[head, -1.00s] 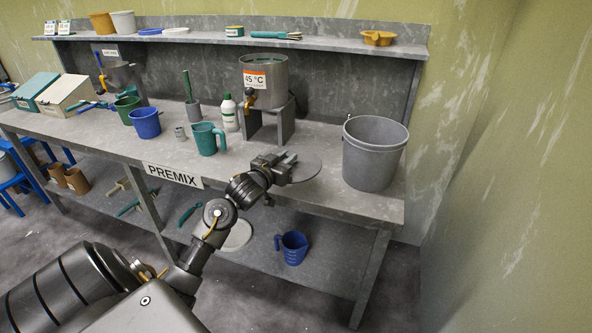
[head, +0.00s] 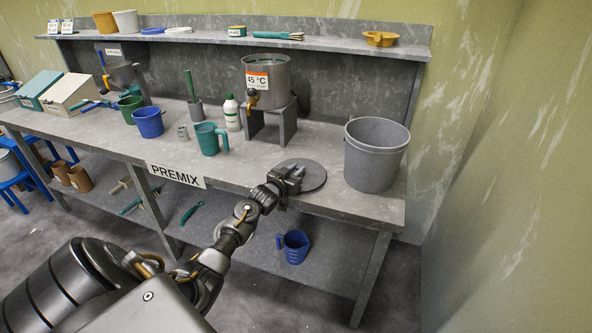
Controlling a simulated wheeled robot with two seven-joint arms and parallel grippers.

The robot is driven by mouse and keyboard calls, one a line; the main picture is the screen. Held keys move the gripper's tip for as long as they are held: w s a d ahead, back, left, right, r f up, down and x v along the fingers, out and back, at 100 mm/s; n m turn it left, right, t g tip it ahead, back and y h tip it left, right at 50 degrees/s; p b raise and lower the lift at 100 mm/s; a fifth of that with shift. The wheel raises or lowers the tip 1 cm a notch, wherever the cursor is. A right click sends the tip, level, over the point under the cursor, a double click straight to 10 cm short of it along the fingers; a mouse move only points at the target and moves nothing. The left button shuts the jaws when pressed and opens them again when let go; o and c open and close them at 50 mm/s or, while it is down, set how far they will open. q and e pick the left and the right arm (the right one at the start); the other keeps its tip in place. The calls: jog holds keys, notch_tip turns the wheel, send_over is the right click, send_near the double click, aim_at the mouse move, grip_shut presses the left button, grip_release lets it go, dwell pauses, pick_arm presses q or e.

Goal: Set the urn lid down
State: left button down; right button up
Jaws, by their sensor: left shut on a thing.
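The urn lid (head: 314,177) is a flat grey disc at the front of the bench top, left of the grey pail. My left gripper (head: 290,172) is shut on it, and its fingers cover the lid's left part. The lid looks level and low at the bench top; I cannot tell whether its underside touches. The urn (head: 279,75) is a metal pot with a 45 °C label and a tap, standing open on a grey stand behind the lid. My right gripper is not in view.
The grey pail (head: 371,160) stands close to the lid's right. The bench (head: 258,152) is bare between the teal mug and the lid. A blue jug (head: 294,246) is on the lower shelf.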

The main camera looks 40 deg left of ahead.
pick_arm(q)
jog(key=shift+f, duration=0.2)
jog(key=shift+f, duration=0.15)
jog(key=c, duration=1.3)
grip_release()
jog(key=shift+r, duration=0.25)
jog(key=s, duration=0.4)
jog(key=s+d, duration=0.1)
jog(key=s, duration=0.3)
jog(key=s+b, duration=0.1)
jog(key=s, duration=0.3)
jog(key=shift+d+r, duration=0.3)
jog(key=shift+r, duration=0.05)
